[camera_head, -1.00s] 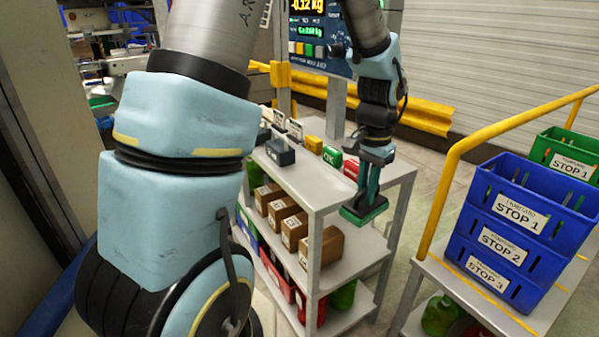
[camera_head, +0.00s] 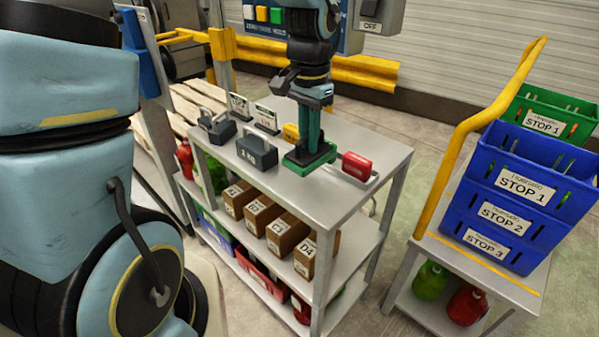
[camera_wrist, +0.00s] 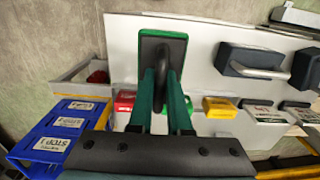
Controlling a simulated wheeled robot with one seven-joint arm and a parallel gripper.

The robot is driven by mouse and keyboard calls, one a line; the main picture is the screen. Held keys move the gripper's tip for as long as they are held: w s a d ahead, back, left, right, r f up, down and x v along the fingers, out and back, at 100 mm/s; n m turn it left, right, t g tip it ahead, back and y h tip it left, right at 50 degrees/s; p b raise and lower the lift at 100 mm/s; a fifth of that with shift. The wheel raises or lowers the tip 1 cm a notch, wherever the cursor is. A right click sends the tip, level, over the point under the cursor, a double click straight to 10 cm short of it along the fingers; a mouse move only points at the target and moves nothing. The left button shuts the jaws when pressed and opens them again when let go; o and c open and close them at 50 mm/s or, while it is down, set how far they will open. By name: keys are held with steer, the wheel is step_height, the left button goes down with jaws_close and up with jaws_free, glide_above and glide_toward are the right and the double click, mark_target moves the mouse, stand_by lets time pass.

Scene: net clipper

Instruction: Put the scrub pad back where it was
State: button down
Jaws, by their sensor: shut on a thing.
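The scrub pad (camera_head: 309,157) is a green rectangular block with a dark top and a dark loop handle; it also fills the upper middle of the wrist view (camera_wrist: 150,48). My gripper (camera_head: 309,132) points down over the cart's top shelf and is shut on the handle, with its green fingers (camera_wrist: 160,92) on either side of it. In the head view the pad lies over the shelf, between a dark weight and a red block. I cannot tell whether its underside touches the shelf.
On the grey cart top (camera_head: 290,186) stand dark weights (camera_head: 257,153), label cards (camera_head: 266,117), a yellow block (camera_head: 291,132) and a red block (camera_head: 357,166). Brown boxes (camera_head: 287,233) fill the shelf below. Blue crates (camera_head: 520,190) and a yellow rail (camera_head: 455,150) stand right.

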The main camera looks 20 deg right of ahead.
step_height(320, 180, down, 8)
steer(key=shift+r+p, duration=0.1)
steer(key=shift+p, duration=0.5)
steer(key=c, duration=0.9)
jaws_free()
steer(key=shift+o, duration=0.2)
step_height(320, 180, up, 12)
steer(key=shift+b, duration=0.8)
steer(key=a+f+n, duration=0.2)
steer(key=a+n, duration=0.3)
steer(key=a, duration=0.7)
steer(key=w+a+f+n+t, duration=0.1)
steer(key=a+n, duration=0.5)
steer(key=a, duration=0.7)
steer(key=shift+a+f+t, duration=0.25)
steer(key=shift+f+t, duration=0.05)
steer(key=shift+f, duration=0.4)
